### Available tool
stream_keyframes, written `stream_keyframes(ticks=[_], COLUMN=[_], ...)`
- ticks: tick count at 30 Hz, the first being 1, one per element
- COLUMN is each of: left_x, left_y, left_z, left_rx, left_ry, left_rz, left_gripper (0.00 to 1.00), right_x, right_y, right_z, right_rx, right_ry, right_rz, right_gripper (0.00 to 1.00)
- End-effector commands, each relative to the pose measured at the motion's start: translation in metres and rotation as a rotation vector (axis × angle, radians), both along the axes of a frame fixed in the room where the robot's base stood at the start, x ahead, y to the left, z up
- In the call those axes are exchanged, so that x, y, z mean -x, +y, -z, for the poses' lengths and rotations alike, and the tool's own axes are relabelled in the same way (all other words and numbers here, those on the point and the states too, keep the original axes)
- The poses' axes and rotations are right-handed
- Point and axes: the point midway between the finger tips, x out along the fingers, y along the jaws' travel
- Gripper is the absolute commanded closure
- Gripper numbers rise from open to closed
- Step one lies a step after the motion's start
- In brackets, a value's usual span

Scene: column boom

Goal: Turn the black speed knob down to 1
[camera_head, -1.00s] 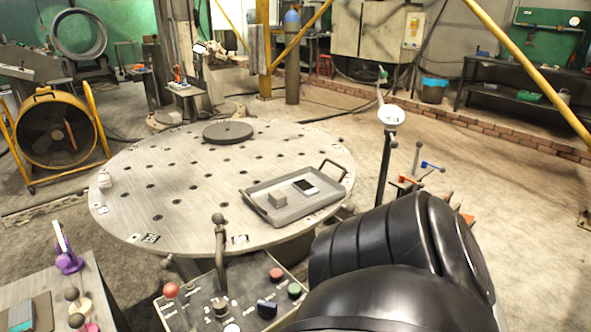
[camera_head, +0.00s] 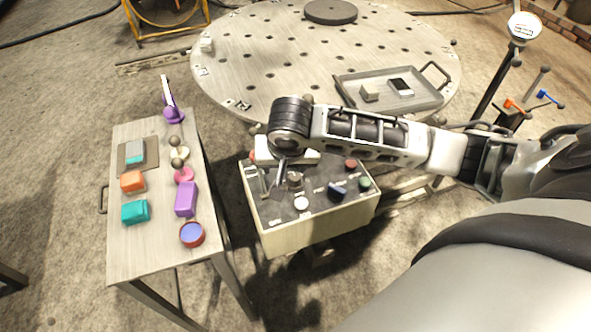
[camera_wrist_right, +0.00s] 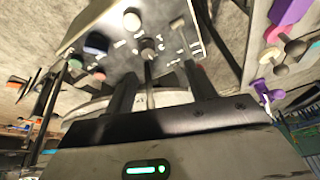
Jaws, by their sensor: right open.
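The black speed knob (camera_head: 294,180) sits on the sloped top of the control box (camera_head: 320,222), with a ring of small labels around it. It also shows in the right wrist view (camera_wrist_right: 148,46), where I cannot read its setting. My right gripper (camera_head: 278,182) points down at the box, close beside the knob in the head view. In the right wrist view my gripper (camera_wrist_right: 162,82) has its two dark fingers apart, with the knob beyond the tips. A grey rod (camera_wrist_right: 150,82) shows between the fingers. My left gripper is not in view.
Near the knob are a dark blue selector (camera_head: 337,191), a white button (camera_head: 301,204), a red button (camera_head: 351,165) and a green button (camera_head: 365,183). A side table (camera_head: 135,262) with coloured objects stands left. A round table (camera_head: 290,60) with a grey tray (camera_head: 388,104) lies behind.

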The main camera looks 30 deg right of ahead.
Motion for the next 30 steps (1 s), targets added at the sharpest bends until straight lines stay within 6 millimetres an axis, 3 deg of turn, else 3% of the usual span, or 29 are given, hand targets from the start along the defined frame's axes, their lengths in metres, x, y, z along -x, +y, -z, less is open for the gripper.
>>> stream_keyframes(ticks=[3,8,24,30], left_x=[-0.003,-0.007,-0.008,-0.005], left_y=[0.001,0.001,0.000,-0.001], left_z=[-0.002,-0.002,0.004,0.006], left_rx=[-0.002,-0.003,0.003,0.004], left_ry=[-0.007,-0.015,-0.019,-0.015], left_rz=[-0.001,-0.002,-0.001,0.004], left_gripper=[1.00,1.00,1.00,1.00], right_x=[-0.003,-0.007,-0.042,-0.050], right_y=[-0.020,-0.028,-0.052,-0.057], right_z=[-0.014,-0.004,0.099,0.123], right_rx=[0.045,0.056,0.053,0.052], right_ry=[0.009,0.016,0.011,0.011], right_rz=[0.092,0.120,0.116,0.115], right_gripper=[0.45,0.45,0.45,0.45])
